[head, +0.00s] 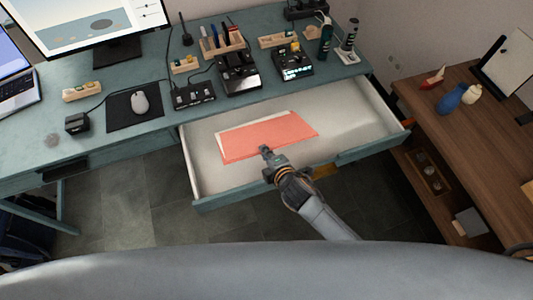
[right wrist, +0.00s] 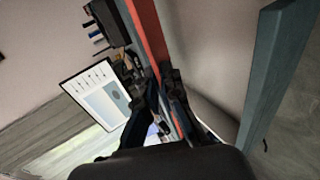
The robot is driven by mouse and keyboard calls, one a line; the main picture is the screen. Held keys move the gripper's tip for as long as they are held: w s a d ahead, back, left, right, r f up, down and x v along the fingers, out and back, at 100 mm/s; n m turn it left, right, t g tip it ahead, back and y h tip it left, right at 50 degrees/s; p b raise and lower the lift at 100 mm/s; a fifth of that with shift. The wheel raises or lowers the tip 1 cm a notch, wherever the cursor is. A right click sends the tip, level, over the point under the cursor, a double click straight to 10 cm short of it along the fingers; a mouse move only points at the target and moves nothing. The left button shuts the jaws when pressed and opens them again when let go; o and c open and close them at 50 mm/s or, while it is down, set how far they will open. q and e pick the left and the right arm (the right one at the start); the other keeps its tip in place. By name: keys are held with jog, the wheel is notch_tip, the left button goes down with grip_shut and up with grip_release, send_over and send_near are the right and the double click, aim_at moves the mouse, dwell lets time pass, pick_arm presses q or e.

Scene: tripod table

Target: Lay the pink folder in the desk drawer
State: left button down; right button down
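The pink folder (head: 275,132), with a pale sheet edge showing along its far side, is over the open desk drawer (head: 350,118), inside its outline. I cannot tell whether it touches the drawer floor. My right gripper (head: 266,151) is at the folder's near edge, shut on it. In the right wrist view the folder (right wrist: 148,35) shows as a thin red strip running between the fingers (right wrist: 155,85). The teal drawer front (right wrist: 270,65) is to the right there. My left gripper is not in view.
The drawer is otherwise empty, with bare floor to the folder's right. The teal desk (head: 115,150) above holds a monitor (head: 85,25), a mouse (head: 140,102), black devices (head: 240,75) and a pen holder (head: 222,42). A wooden shelf unit (head: 450,125) stands at the right.

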jog(key=shift+w+a+f+b, duration=0.3)
jog(key=shift+w+f+b, duration=0.5)
jog(key=shift+f, duration=0.1)
jog(key=shift+w+a+f+b, duration=0.25)
jog(key=shift+w+f+b, duration=0.45)
jog(key=shift+f, duration=0.2)
jog(key=c, duration=1.4)
grip_release()
jog(key=shift+c, duration=0.2)
jog(key=v, duration=1.2)
